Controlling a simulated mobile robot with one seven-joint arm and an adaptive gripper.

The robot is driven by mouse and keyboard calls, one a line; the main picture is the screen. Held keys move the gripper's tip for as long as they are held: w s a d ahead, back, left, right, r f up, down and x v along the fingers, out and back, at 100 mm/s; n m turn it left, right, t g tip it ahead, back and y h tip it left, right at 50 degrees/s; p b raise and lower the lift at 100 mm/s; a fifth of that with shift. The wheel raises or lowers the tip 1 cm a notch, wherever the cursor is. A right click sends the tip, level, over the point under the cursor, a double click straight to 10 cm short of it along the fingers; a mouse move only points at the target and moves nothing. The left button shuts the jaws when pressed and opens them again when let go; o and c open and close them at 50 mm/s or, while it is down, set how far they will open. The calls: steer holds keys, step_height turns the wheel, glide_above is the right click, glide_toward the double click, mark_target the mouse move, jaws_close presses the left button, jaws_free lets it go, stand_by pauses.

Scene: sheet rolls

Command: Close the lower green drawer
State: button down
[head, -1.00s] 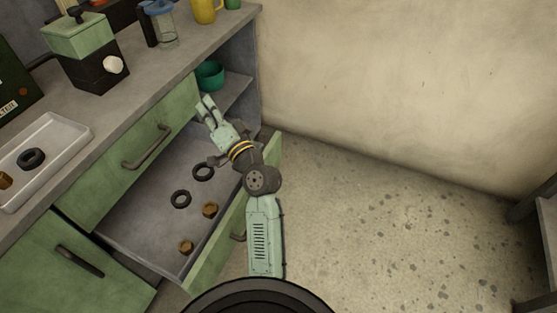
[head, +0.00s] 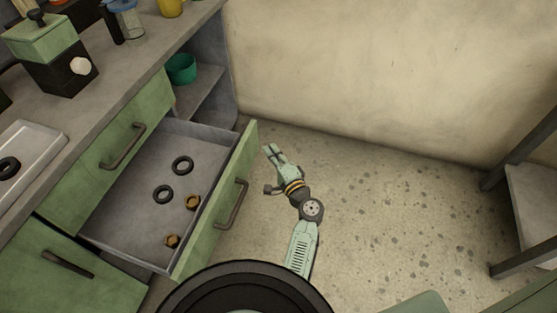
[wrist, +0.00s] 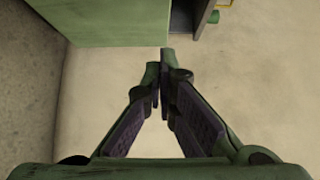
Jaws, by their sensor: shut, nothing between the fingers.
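The lower green drawer (head: 214,215) is pulled out from the cabinet, with its dark handle (head: 232,204) on the green front. Inside it lie two black rings (head: 182,165) and two brown nut-like pieces (head: 192,202). My gripper (head: 270,150) is in front of the drawer, just to the right of its front panel near the far end, apart from the handle. Its fingers are shut and empty. In the wrist view the fingertips (wrist: 160,68) meet, and a green panel (wrist: 110,22) shows beyond them at the upper left.
An upper green drawer (head: 110,150) is shut above. The counter holds a green and black grinder (head: 50,60) and a white tray (head: 30,150). A teal bowl (head: 181,68) sits on an open shelf. A grey shelf unit (head: 530,200) stands at right. Floor between is clear.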

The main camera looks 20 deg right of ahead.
mark_target(251, 135)
steer(key=shift+w+a+p, duration=0.8)
steer(key=shift+w+a, duration=0.95)
steer(key=shift+w, duration=0.25)
